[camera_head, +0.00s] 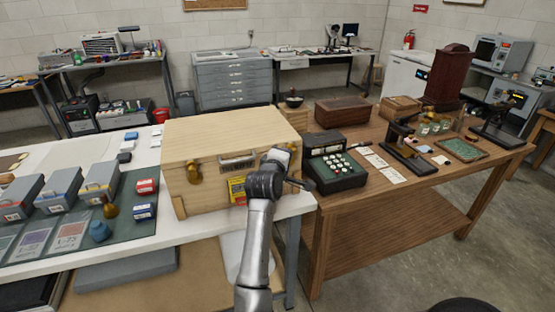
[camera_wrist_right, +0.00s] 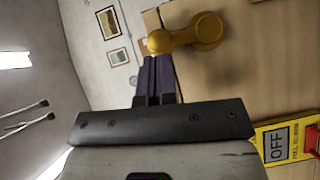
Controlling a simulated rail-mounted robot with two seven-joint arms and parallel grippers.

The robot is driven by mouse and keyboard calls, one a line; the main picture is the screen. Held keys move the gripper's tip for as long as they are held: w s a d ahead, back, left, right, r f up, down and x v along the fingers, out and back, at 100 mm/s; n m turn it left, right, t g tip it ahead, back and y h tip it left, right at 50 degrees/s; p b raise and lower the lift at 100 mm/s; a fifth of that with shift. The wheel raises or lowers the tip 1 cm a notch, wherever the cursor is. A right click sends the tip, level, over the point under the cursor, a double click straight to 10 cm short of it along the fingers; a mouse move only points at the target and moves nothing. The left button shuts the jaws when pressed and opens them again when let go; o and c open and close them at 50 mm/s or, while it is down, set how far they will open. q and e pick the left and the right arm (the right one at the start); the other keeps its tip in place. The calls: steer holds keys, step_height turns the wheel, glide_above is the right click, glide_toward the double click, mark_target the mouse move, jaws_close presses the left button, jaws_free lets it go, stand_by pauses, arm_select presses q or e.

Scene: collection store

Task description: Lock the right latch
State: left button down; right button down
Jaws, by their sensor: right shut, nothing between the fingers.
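A pale wooden case (camera_head: 225,135) stands closed on the white table. A brass latch (camera_head: 194,172) is on the left of its front, and a grey handle (camera_head: 238,162) is in the middle. In the right wrist view a brass latch (camera_wrist_right: 200,30) with a rounded knob lies against the case front. My right gripper (camera_wrist_right: 156,62) is shut and empty, its dark fingertips just below the knob; I cannot tell whether they touch it. My left gripper is not in view.
A yellow label (camera_head: 237,189) is on the case front; in the wrist view a yellow OFF sign (camera_wrist_right: 276,144) sits beside the gripper. A black keyed machine (camera_head: 335,172) stands close right on the wooden table. Grey boxes (camera_head: 58,190) stand left on a green mat.

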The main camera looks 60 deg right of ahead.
steer(key=shift+s+d+r+m, duration=0.1)
steer(key=shift+s+d+m, duration=0.05)
steer(key=shift+m, duration=0.15)
stand_by(0.5)
steer(key=w+a+r+b, duration=0.1)
steer(key=a+b, duration=0.1)
steer(key=a, duration=1.1)
steer(key=shift+r+b, duration=0.3)
steer(key=shift+b, duration=0.1)
steer(key=shift+w, duration=0.1)
